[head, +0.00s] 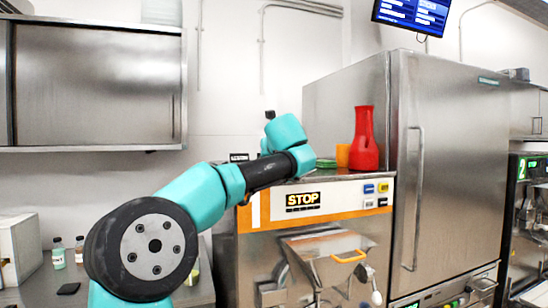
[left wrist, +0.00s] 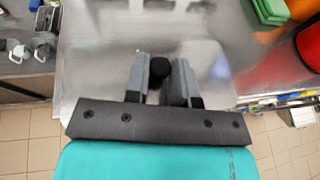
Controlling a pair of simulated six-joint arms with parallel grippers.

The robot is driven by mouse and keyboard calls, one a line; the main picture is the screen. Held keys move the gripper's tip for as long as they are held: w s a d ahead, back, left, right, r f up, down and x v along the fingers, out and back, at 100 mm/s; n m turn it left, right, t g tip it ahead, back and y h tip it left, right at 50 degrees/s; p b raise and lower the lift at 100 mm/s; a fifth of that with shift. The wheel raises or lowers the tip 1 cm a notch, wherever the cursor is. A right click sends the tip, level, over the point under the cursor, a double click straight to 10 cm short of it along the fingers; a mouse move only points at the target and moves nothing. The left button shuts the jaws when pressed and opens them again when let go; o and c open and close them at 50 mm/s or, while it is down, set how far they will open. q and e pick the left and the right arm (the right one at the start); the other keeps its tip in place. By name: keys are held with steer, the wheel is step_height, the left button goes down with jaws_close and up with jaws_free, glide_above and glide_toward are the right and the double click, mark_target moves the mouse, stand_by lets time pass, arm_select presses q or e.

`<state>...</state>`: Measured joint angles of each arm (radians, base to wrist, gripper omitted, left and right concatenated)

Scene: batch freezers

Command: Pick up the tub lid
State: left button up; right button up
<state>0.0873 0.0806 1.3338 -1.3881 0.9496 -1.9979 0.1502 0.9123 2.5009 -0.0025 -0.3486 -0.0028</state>
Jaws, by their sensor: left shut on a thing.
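My left gripper (left wrist: 160,72) is shut on a black round knob (left wrist: 159,67), which I take to be the handle of the tub lid. The knob sits between the two grey fingers in the left wrist view. Shiny steel lies around and below it, and I cannot tell where the lid ends and the machine top begins, or whether the lid is raised. My right gripper is not in view.
On the machine top, right of my arm, stand green items (head: 326,163), an orange cup (head: 343,155) and a red bottle-shaped container (head: 365,140). A tall steel cabinet (head: 455,150) rises to the right. A wall cupboard (head: 95,85) hangs at left.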

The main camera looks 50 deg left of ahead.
arm_select(q)
steer(key=s+d+r, duration=0.1)
steer(key=s+d, duration=0.6)
steer(key=shift+d, duration=0.4)
